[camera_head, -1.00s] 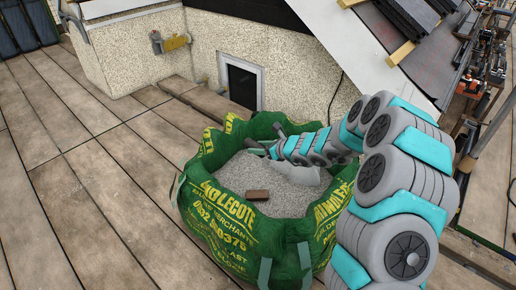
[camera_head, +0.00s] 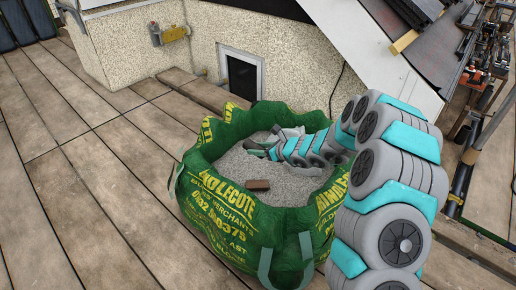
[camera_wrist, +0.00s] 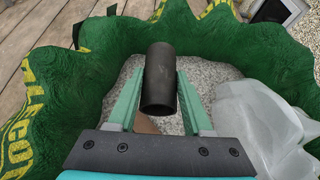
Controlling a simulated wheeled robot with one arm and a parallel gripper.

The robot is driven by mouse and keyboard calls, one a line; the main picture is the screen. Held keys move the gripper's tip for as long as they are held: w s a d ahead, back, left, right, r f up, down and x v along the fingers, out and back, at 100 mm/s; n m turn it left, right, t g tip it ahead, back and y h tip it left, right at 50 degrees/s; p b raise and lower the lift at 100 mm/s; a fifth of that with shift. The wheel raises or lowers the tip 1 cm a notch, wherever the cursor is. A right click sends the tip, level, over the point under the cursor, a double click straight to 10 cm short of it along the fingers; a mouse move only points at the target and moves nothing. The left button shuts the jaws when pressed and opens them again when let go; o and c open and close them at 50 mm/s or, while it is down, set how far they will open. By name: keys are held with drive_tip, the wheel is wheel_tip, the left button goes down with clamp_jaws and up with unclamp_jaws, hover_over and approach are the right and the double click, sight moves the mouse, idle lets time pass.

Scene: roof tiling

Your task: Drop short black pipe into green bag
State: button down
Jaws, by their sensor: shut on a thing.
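The short black pipe (camera_wrist: 159,82) is between the two green fingers of my gripper (camera_wrist: 160,92) in the wrist view, and they are shut on it. In the wrist view the pipe appears over the gravel inside the green bag (camera_wrist: 105,75), within its rim. The green bag with yellow lettering (camera_head: 215,205) stands open on the deck in the head view. My gripper (camera_head: 256,148) reaches in over the bag's opening from the right; the pipe is hard to make out there.
Grey gravel (camera_head: 230,172) fills the bag, with a brown brick (camera_head: 257,185) on it. A pale translucent item (camera_wrist: 255,125) lies at the right inside the bag. A rendered wall with a small window (camera_head: 242,74) stands behind. Wooden deck (camera_head: 90,190) is clear at left.

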drive_tip(key=shift+c, duration=1.2)
unclamp_jaws()
drive_tip(key=v, duration=0.7)
drive_tip(key=shift+s+d+r, duration=0.15)
drive_tip(key=shift+s+d, duration=0.05)
drive_tip(key=shift+d, duration=0.1)
